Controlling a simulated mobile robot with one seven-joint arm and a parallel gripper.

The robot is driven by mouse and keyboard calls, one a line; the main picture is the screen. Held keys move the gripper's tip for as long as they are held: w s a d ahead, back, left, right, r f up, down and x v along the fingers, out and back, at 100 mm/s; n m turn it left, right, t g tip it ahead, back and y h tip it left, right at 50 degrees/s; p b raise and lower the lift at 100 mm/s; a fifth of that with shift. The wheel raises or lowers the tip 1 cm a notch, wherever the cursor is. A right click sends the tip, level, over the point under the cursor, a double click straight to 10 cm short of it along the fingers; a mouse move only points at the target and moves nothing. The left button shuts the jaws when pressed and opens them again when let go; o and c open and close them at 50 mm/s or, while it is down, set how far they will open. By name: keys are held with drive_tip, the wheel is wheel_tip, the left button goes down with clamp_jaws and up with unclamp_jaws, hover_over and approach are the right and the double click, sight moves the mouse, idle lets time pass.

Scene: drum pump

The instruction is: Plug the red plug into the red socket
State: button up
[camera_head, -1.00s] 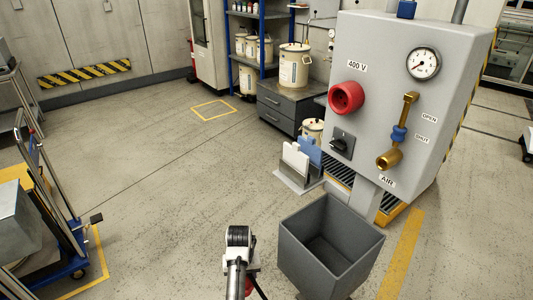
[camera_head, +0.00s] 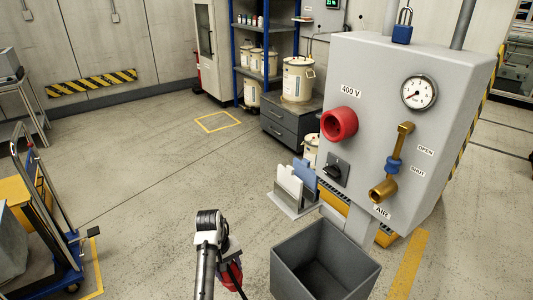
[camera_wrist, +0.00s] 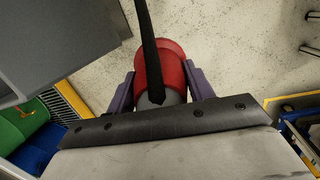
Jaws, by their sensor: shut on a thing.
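The red socket (camera_head: 339,123) sticks out of the grey panel box under the "400 V" label, in the upper right of the head view. The red plug (camera_head: 232,275) shows low in the head view, partly hidden by my arm. In the wrist view the red plug (camera_wrist: 160,62) lies between the two purple fingers of my gripper (camera_wrist: 160,88), which is shut on it. A black cable runs up from the plug across the wrist view. My gripper is below and to the left of the socket, well apart from it.
An open grey bin (camera_head: 325,265) stands below the panel, right of my arm. The panel also bears a black rotary switch (camera_head: 335,169), a brass valve (camera_head: 392,163) and a gauge (camera_head: 419,92). A cart (camera_head: 45,220) stands at left. Floor between is clear.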

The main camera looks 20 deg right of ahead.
drive_tip(key=w+d+r+n+t+h+p, duration=0.15)
drive_tip(key=d+r+n+h, duration=0.25)
drive_tip(key=r, duration=0.8)
drive_tip(key=w+d+r+n+t+h, duration=0.15)
drive_tip(key=d+r+n+h, duration=0.3)
drive_tip(key=r, duration=0.65)
drive_tip(key=s+d+r+n+t+h+p, duration=0.1)
drive_tip(key=s+r+t+h, duration=0.2)
drive_tip(key=r, duration=0.8)
drive_tip(key=s+d+r+n+t+h+p, duration=0.15)
drive_tip(key=s+r+h, duration=0.35)
drive_tip(key=r, duration=0.6)
drive_tip(key=w+d+y+b, duration=0.1)
drive_tip(key=d+b, duration=0.2)
drive_tip(key=d, duration=0.3)
drive_tip(key=shift+w+m, duration=0.4)
drive_tip(key=shift+r+p, duration=0.1)
drive_tip(key=shift+p, duration=0.25)
drive_tip(key=shift+d+p, duration=0.35)
drive_tip(key=shift+d, duration=0.2)
drive_tip(key=shift+w+d+r+p, duration=0.1)
drive_tip(key=shift+d+r+p, duration=0.1)
drive_tip(key=shift+p, duration=0.85)
